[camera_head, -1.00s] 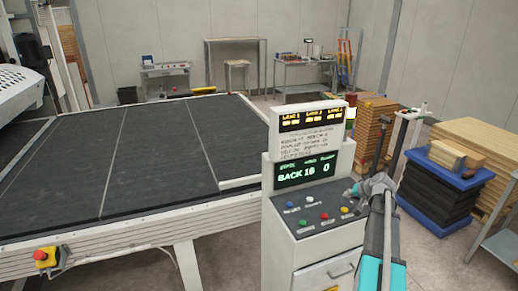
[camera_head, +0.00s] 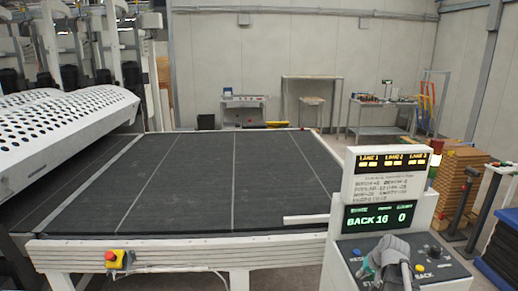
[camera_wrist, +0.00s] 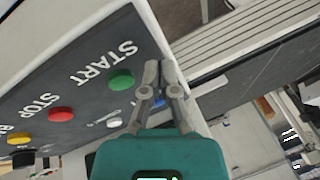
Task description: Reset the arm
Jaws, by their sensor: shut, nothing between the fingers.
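My gripper (camera_head: 370,263) is in front of the control panel (camera_head: 348,248) at the lower right of the head view. In the wrist view the fingers of my gripper (camera_wrist: 160,72) are together and empty, over the edge of the panel. The wrist view shows a green START button (camera_wrist: 121,79) left of the fingertips and a red STOP button (camera_wrist: 62,114) further left. I cannot tell how far the fingertips are above the panel. My arm hides some of the panel's buttons in the head view.
The panel's display (camera_head: 380,217) reads BACK 16 and 0. A wide dark conveyor bed (camera_head: 200,185) fills the left and middle. A red and yellow emergency stop (camera_head: 115,258) is on its front edge. Stacked wooden boards (camera_head: 457,185) stand at the right. Tables stand along the back wall.

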